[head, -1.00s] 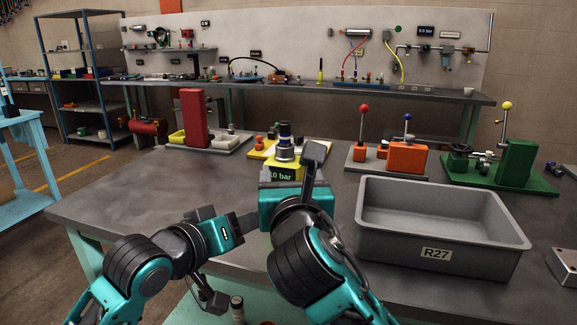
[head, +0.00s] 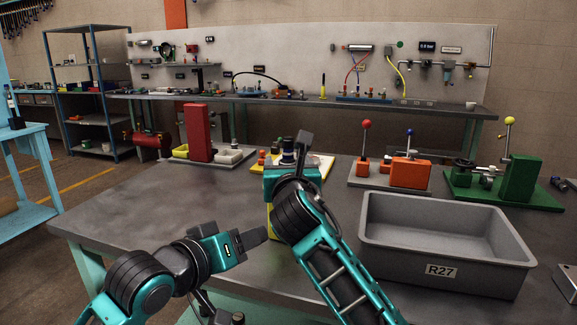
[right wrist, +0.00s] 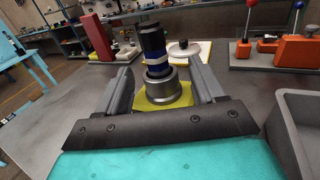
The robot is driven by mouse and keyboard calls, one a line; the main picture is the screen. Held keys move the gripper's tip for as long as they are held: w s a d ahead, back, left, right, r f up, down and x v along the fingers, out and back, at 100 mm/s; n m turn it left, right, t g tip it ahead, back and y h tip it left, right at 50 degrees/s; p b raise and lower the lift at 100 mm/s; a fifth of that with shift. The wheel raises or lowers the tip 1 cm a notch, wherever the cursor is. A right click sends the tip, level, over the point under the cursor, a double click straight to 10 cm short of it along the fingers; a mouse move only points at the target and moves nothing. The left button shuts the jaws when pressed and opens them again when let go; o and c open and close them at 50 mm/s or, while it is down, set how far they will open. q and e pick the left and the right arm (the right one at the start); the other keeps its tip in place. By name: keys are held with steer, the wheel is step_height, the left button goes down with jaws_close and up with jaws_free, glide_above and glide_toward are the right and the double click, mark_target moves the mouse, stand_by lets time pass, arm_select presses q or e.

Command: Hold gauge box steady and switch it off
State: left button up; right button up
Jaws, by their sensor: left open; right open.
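The gauge box (head: 270,222) is mostly hidden behind my right arm in the head view. Only a strip of its yellow side shows, and its display is not visible. In the right wrist view its yellow body (right wrist: 150,101) shows with a round silver collar and a dark cylinder with blue and white bands on top. My right gripper (right wrist: 163,86) is open, with one finger on each side of the collar and gaps between. In the head view my right gripper (head: 295,158) is above the box. My left gripper (head: 256,237) is open and empty, left of the box.
A grey bin marked R27 (head: 445,240) stands right of my right arm. Behind are a red block (head: 197,133), an orange valve unit (head: 408,173) and a green fixture (head: 518,180). The tabletop on the left (head: 150,195) is clear.

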jaws_close()
arm_select(q)
jaws_close()
stand_by(0.8)
stand_by(1.2)
